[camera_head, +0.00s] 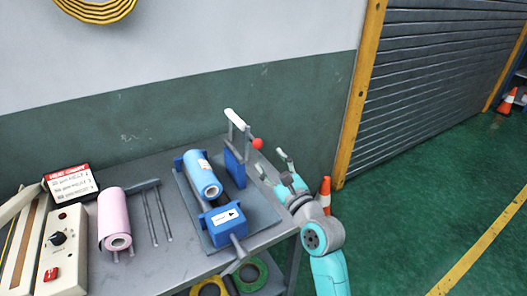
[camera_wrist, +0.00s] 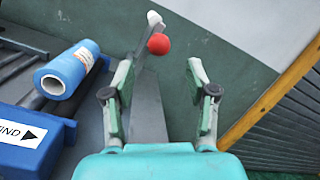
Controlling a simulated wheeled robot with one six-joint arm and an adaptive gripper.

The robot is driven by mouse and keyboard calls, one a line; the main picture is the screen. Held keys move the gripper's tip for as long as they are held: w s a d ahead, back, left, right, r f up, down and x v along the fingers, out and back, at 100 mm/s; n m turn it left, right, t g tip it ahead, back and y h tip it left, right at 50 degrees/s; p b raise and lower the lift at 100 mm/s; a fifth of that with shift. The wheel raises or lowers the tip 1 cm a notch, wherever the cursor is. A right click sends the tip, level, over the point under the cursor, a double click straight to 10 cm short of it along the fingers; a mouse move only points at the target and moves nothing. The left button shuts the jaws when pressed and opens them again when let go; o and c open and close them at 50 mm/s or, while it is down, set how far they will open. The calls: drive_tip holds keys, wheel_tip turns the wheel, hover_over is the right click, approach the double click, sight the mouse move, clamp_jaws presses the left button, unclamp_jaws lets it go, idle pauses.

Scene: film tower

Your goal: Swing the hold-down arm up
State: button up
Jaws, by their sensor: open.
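The hold-down arm, a grey bar with a white roller at its end (camera_head: 236,119), stands above a blue block on the right of the film stand. A red ball knob (camera_head: 257,143) sticks out at its right. In the wrist view the red knob (camera_wrist: 158,43) shows ahead, between and beyond the fingertips, with the white end (camera_wrist: 153,18) just above it. My gripper (camera_head: 271,163) is open and empty, just right of and below the knob, apart from it. Its two fingers also show in the wrist view (camera_wrist: 160,75). A blue film roll (camera_head: 203,174) lies on the stand.
The grey table (camera_head: 150,258) also bears a pink roll (camera_head: 114,220), several rods, a red-and-white box (camera_head: 70,183) and a control box (camera_head: 62,250). The green-grey wall is close behind. Open floor lies right, with an orange cone (camera_head: 325,195) near the table.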

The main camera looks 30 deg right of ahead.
drive_tip(key=shift+s+f, duration=0.2)
drive_tip(key=shift+s, duration=0.75)
drive_tip(key=shift+s+f, duration=0.15)
drive_tip(key=shift+s, duration=0.75)
drive_tip(key=s+a+f+n+g, duration=0.1)
drive_tip(key=s+a+f+n, duration=0.1)
drive_tip(key=s+f+n, duration=0.3)
drive_tip(key=s+a+f+n+g+h, duration=0.1)
drive_tip(key=s+a+f+n, duration=0.2)
drive_tip(key=s+f, duration=0.35)
drive_tip(key=s+a+f+n+g, duration=0.1)
drive_tip(key=s+a+f+n, duration=0.1)
drive_tip(key=s+f+n, duration=0.4)
drive_tip(key=s+a+n+g+y, duration=0.1)
drive_tip(key=s+a+n, duration=0.1)
drive_tip(key=s+n, duration=0.6)
drive_tip(key=s+a+n+g, duration=0.1)
drive_tip(key=s+a+n, duration=0.2)
drive_tip(key=s+n, duration=0.6)
drive_tip(key=s, duration=0.7)
drive_tip(key=shift+s+a+f+y, duration=0.2)
drive_tip(key=shift+s+f+y, duration=0.1)
drive_tip(key=shift+f+y, duration=0.1)
